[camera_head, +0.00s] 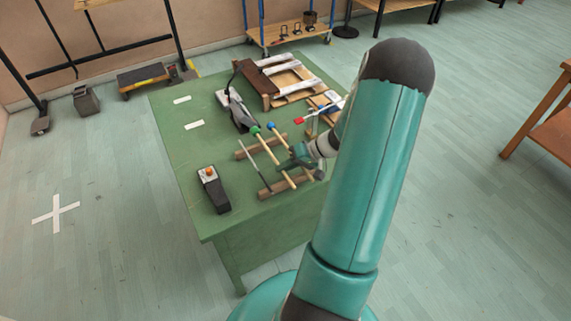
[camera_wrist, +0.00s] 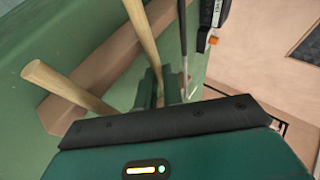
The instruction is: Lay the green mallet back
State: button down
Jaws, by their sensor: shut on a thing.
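The green mallet (camera_head: 255,129) has a round green head and a pale wooden shaft. It lies across or just above two wooden rails on the green table; I cannot tell whether it touches them. My gripper (camera_head: 283,164) is shut on its shaft. In the wrist view the shaft (camera_wrist: 144,35) runs down between the fingers (camera_wrist: 160,88), and its head is out of view. The near rail (camera_head: 281,186) and far rail (camera_head: 246,153) are partly covered. A blue mallet (camera_head: 271,126) lies to the right, partly hidden by my gripper; a thin grey stick (camera_head: 252,165) lies to the left.
A black box with an orange knob (camera_head: 214,190) stands at the left front of the green table (camera_head: 185,155). A dark angular object (camera_head: 238,108), wooden frames (camera_head: 290,78) and a red-tipped mallet (camera_head: 299,120) lie farther back and right. The table's left side is mostly clear.

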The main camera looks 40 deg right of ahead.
jog(key=shift+f, duration=0.3)
dwell(0.4)
jog(key=c, duration=1.5)
grip_release()
jog(key=shift+o, duration=0.2)
jog(key=shift+d, duration=0.1)
jog(key=v, duration=1.3)
jog(key=shift+s+r, duration=0.2)
jog(key=shift+r, duration=0.15)
